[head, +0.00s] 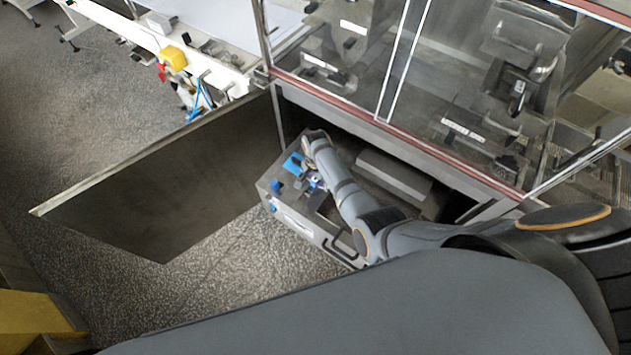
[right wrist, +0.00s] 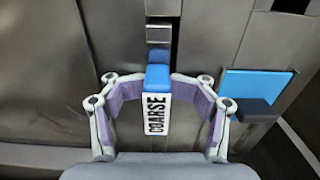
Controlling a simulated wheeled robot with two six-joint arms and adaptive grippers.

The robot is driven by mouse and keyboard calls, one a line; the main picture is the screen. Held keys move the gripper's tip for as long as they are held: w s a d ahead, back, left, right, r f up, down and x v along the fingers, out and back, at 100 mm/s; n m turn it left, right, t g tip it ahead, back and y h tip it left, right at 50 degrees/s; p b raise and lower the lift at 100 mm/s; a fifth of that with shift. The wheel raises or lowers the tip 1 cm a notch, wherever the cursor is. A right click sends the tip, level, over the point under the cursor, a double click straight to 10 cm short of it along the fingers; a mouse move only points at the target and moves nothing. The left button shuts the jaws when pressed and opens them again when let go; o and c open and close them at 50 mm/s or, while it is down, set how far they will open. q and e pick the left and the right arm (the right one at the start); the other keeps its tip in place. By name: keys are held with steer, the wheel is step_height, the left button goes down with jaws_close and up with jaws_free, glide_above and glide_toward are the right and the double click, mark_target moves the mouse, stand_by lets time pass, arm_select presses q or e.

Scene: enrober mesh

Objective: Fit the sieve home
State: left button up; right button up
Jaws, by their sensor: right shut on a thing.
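A narrow metal piece runs on from the blue block into a slot in grey metal. My right gripper (right wrist: 157,78) is shut on the handle, one pad on each side. In the head view my right gripper (head: 313,181) is low over a steel box unit (head: 325,238), and it and my arm hide most of the handle. How deep the sieve sits cannot be seen. My left gripper is not in view.
A blue plate (right wrist: 255,83) with a dark block lies right of the handle. An open dark panel (head: 165,185) stands left of the box. A glazed cabinet (head: 450,100) rises behind. A grey block (head: 395,177) is right of my arm. Speckled floor is clear at left.

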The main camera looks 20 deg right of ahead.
steer(key=shift+r, duration=0.3)
step_height(320, 180, up, 7)
steer(key=shift+f, duration=0.1)
